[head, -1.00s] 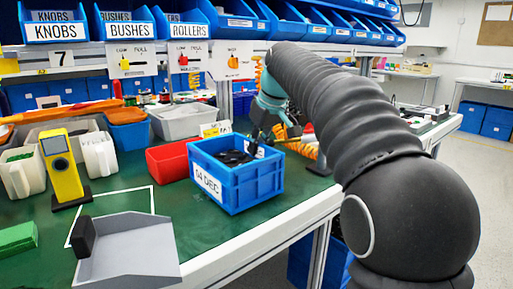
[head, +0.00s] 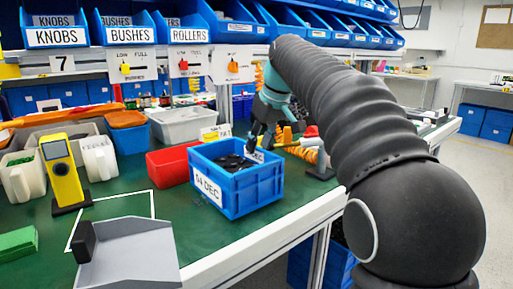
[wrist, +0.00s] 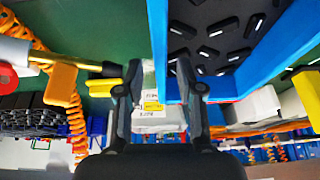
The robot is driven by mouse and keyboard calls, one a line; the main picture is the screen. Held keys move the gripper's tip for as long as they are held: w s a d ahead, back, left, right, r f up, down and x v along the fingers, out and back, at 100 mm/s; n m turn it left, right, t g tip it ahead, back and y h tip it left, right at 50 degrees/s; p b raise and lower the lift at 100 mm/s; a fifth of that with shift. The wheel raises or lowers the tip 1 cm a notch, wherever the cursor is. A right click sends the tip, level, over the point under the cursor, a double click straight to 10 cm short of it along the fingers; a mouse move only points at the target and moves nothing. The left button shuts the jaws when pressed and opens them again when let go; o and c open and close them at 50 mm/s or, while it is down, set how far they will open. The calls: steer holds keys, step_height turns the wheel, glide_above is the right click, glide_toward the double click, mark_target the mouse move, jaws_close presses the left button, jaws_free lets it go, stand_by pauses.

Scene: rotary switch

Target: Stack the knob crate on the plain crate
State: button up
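The knob crate (head: 235,200) is a blue open crate with a white "04 DEC" label on its front, standing upright on the green bench. Black knobs (head: 232,162) lie in it; they also show in the wrist view (wrist: 222,28). My gripper (wrist: 160,92) is over the crate's far right rim in the head view (head: 258,150). In the wrist view its two fingers are apart, with part of the crate's blue rim (wrist: 160,45) between them. I see no clear gap closed on the rim. I cannot pick out a plain crate.
A red bin (head: 170,165) stands close behind and left of the crate. A grey tray (head: 135,255) and a yellow device (head: 62,175) are at the left. A white-outlined bench area (head: 120,205) is largely bare. Orange coiled hoses (head: 303,152) lie behind the gripper.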

steer(key=p+v, duration=0.2)
steer(key=v, duration=0.7)
steer(key=shift+w, duration=0.1)
steer(key=shift+r, duration=0.25)
steer(key=shift+s+d, duration=0.1)
steer(key=shift+s, duration=0.15)
